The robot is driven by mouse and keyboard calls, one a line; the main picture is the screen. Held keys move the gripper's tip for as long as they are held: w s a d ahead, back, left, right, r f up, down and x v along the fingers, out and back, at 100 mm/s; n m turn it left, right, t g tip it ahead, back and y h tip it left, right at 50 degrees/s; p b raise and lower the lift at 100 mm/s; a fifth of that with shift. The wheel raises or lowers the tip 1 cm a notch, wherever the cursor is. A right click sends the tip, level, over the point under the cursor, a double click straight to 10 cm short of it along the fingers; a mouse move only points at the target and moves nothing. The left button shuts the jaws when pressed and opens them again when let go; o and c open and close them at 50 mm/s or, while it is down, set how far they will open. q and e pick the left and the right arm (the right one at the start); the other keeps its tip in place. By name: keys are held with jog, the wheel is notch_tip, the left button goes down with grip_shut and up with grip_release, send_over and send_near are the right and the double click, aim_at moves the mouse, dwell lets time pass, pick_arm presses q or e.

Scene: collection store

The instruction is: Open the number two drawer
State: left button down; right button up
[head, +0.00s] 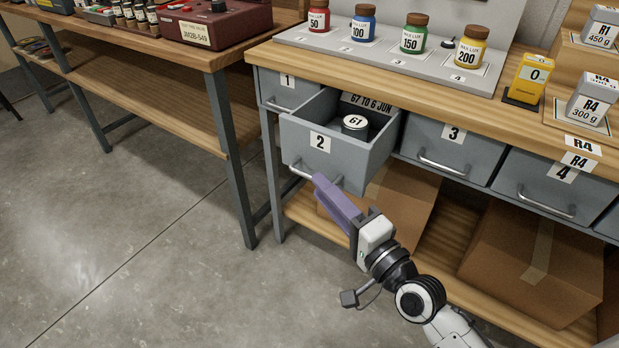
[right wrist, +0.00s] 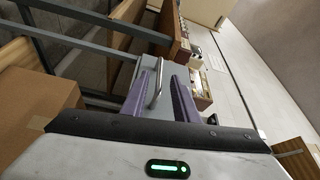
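The number two drawer (head: 293,138) is grey with a white "2" label and stands pulled out from the bench, its inside showing. Its bar handle (head: 300,172) runs low along its front. My right gripper (head: 319,180) is at this handle with its purple fingers. In the right wrist view the fingers (right wrist: 164,85) are apart, with a gap between them, and the metal handle (right wrist: 155,88) shows between them, nearer the left finger. I cannot tell whether it touches. My left gripper is not in view.
A dark round container (head: 355,124) marked 61 is in the drawer. Drawers 1 (head: 283,92), 3 (head: 447,147) and 4 (head: 552,187) are shut. Cardboard boxes (head: 540,260) stand on the shelf below. Jars and weights stand on the bench top (head: 440,88). The floor at left is clear.

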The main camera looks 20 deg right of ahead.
aim_at(310, 175)
jog(key=x, duration=0.5)
jog(key=shift+w+a, duration=0.1)
jog(key=shift+w, duration=0.15)
grip_shut()
dwell(1.2)
